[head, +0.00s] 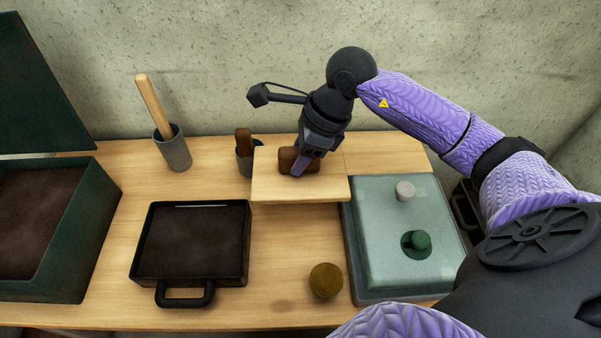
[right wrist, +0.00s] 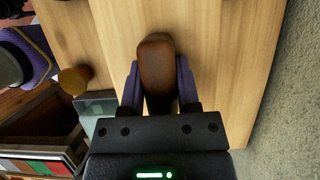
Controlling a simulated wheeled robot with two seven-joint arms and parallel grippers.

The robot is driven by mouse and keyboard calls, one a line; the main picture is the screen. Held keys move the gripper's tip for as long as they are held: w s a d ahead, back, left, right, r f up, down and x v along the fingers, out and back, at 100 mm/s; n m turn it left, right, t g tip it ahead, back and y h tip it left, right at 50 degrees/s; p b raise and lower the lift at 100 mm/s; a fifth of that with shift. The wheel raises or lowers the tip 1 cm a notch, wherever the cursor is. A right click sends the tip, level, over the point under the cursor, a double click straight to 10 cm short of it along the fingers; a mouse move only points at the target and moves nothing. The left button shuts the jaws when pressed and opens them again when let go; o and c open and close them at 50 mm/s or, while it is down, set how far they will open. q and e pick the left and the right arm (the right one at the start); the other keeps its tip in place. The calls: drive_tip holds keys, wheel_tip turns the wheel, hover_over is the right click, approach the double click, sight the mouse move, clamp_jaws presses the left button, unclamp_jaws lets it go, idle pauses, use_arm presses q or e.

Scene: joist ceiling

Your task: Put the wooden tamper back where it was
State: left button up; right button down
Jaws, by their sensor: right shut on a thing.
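The wooden tamper, a dark brown rounded piece (head: 289,160), is between the fingers of my right gripper (head: 302,168), at the small raised light-wood board (head: 300,190) at the back middle of the table. In the right wrist view, the purple fingers of the right gripper (right wrist: 158,85) are shut on both sides of the brown tamper (right wrist: 157,60). I cannot tell whether the tamper touches the board. Its far side is hidden by the gripper. My left gripper is not in view.
Left of the board stand a grey cup (head: 246,165) with a brown stick and a cup (head: 175,155) with a light handle. A black tray (head: 246,245), a round brown knob (head: 326,281), a grey-green case (head: 375,230) and an open green box (head: 75,250) are nearer.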

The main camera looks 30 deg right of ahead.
sight(300, 177)
wheel_tip(300, 177, down, 6)
drive_tip(key=shift+b, duration=0.65)
drive_tip(key=shift+f, duration=0.15)
drive_tip(key=shift+c, duration=1.6)
unclamp_jaws()
drive_tip(key=shift+r, duration=0.25)
drive_tip(key=p+v, duration=0.2)
drive_tip(key=v, duration=1)
drive_tip(key=shift+a, duration=0.1)
